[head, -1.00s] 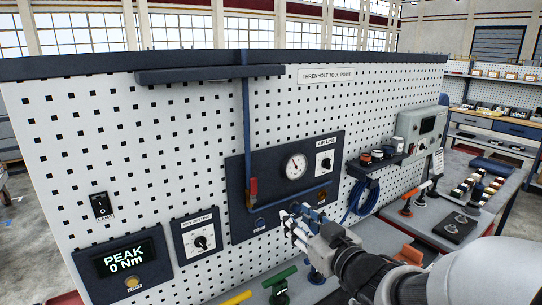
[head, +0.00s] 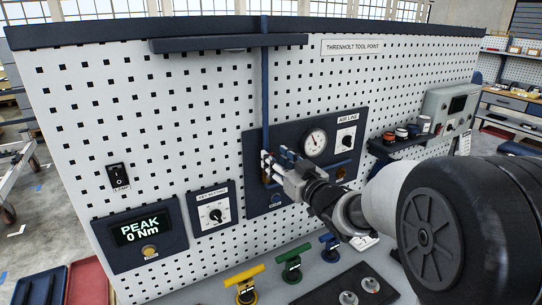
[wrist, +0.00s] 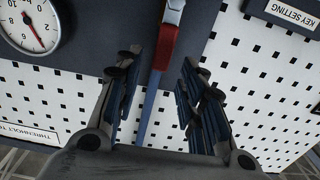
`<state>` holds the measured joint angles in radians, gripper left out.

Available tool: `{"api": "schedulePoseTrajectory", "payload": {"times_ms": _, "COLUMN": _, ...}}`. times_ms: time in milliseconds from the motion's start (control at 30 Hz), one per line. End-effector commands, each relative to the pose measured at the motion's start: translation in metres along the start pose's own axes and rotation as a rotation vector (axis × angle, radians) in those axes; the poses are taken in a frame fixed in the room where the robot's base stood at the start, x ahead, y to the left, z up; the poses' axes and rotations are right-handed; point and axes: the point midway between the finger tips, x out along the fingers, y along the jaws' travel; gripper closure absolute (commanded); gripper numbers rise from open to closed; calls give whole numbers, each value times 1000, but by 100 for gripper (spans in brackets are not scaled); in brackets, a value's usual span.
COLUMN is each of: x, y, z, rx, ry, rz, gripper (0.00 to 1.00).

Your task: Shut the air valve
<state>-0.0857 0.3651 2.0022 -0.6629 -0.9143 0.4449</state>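The air valve's lever has a red grip (wrist: 166,45) and a silver end. In the wrist view, which is upside down, it lies in line with the blue pipe (wrist: 149,112). My gripper (wrist: 160,62) is open, with one finger on each side of the lever's line. I see no contact with the red grip.
A round gauge (head: 314,143) and an AIR LINE knob plate (head: 346,137) are close to the right of my gripper. A key-setting dial (head: 215,214) is to the left. T-handled tools, yellow (head: 244,276), green (head: 292,257) and blue (head: 329,243), stand below.

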Motion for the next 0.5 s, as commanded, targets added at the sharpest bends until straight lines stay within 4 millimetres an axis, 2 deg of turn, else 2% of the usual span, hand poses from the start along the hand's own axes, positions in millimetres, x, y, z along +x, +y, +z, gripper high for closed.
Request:
{"api": "schedulePoseTrajectory", "payload": {"times_ms": 100, "x": 20, "y": -1, "z": 0, "rx": 0, "ry": 1, "rz": -1, "gripper": 63}}
{"api": "schedulePoseTrajectory", "payload": {"times_ms": 200, "x": 30, "y": 0, "z": 0, "rx": 0, "ry": 0, "rz": 0, "gripper": 63}}
{"api": "schedulePoseTrajectory", "payload": {"times_ms": 500, "x": 38, "y": 0, "z": 0, "rx": 0, "ry": 0, "rz": 1, "gripper": 63}}
